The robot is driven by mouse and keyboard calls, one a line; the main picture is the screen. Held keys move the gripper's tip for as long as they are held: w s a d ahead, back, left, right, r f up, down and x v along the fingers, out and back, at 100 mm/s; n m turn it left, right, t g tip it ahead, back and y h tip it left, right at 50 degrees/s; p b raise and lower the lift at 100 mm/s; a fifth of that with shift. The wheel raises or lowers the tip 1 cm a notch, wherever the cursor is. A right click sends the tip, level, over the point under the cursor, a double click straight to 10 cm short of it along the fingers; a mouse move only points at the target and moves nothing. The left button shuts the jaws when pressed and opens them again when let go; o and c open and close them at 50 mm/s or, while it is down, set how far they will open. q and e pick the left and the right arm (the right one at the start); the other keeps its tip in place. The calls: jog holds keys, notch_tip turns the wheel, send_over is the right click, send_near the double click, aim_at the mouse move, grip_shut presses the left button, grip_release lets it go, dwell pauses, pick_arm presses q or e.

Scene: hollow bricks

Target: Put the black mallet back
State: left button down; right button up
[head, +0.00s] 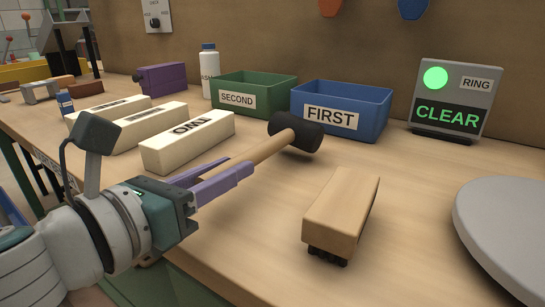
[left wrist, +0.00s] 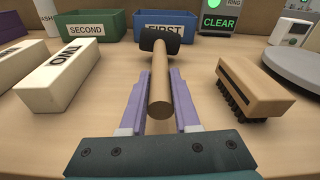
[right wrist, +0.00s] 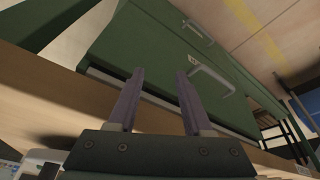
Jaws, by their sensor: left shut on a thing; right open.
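The black mallet has a black head (head: 297,131) and a wooden handle (head: 262,150). My left gripper (head: 228,174) is shut on the handle, and the head points away toward the bins. In the left wrist view the handle (left wrist: 160,92) stands between the purple fingers, with the black head (left wrist: 160,40) beyond them, in front of the blue bin. The mallet seems to be just above the bench; whether it touches is hard to tell. My right gripper (right wrist: 158,95) is open and empty, facing a green drawer cabinet (right wrist: 165,60). It does not show in the head view.
A wooden brush (head: 340,212) lies right of the mallet, near a grey round plate (head: 505,225). A cream block marked TWO (head: 188,143) lies left. Behind stand a green SECOND bin (head: 253,92), a blue FIRST bin (head: 341,108) and a CLEAR sign (head: 452,100).

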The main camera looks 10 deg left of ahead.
pick_arm(q)
jog(key=shift+f+b, duration=0.75)
jog(key=shift+f, duration=0.1)
jog(key=c, duration=0.8)
grip_release()
jog(key=shift+r, duration=0.1)
jog(key=shift+c, duration=0.2)
jog(key=shift+o, duration=1.4)
jog(key=v, duration=1)
